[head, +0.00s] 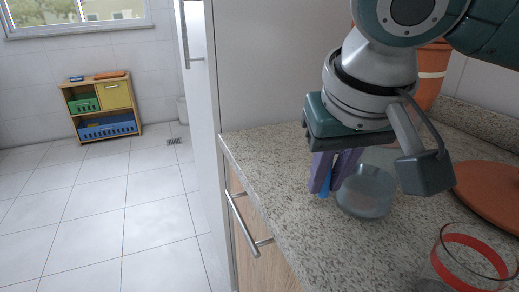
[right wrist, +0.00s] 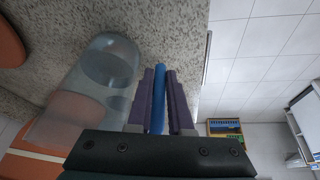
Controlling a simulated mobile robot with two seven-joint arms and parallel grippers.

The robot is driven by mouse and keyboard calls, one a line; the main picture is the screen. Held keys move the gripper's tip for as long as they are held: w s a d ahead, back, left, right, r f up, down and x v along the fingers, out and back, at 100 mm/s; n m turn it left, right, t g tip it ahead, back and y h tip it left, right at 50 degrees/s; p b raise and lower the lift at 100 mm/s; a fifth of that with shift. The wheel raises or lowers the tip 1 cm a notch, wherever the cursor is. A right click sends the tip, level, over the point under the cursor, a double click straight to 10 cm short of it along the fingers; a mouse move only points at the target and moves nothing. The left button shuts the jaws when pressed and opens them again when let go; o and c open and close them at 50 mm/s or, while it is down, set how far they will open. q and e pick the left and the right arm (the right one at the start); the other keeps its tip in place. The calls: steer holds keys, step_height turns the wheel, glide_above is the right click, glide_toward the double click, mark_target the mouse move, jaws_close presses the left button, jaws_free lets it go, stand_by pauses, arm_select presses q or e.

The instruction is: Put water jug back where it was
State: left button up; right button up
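The water jug (head: 367,193) is clear glass and sits at the left part of the granite counter (head: 290,220) in the head view; I cannot tell whether its base touches the counter. My right gripper (head: 334,178) is above and beside it, pointing down. In the right wrist view its purple fingers (right wrist: 160,80) lie on both sides of the jug's blue handle (right wrist: 158,98) and look shut on it. The jug's glass body (right wrist: 108,62) shows left of the fingers there. The arm hides the jug's upper part in the head view. My left gripper is not in view.
A terracotta-coloured pot (head: 434,68) stands behind my right arm. A round terracotta disc (head: 492,196) lies at right. A glass with a red band (head: 470,262) stands at the front right. The counter's left edge is close to the gripper. A small shelf (head: 100,107) stands far off.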

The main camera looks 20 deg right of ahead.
steer(key=o, duration=0.4)
steer(key=shift+o, duration=0.2)
steer(key=shift+r, duration=0.35)
steer(key=p+v, duration=0.3)
steer(key=v, duration=0.8)
steer(key=shift+r+p, duration=0.3)
steer(key=shift+p, duration=0.05)
steer(key=shift+s+a, duration=0.1)
steer(key=shift+s, duration=0.05)
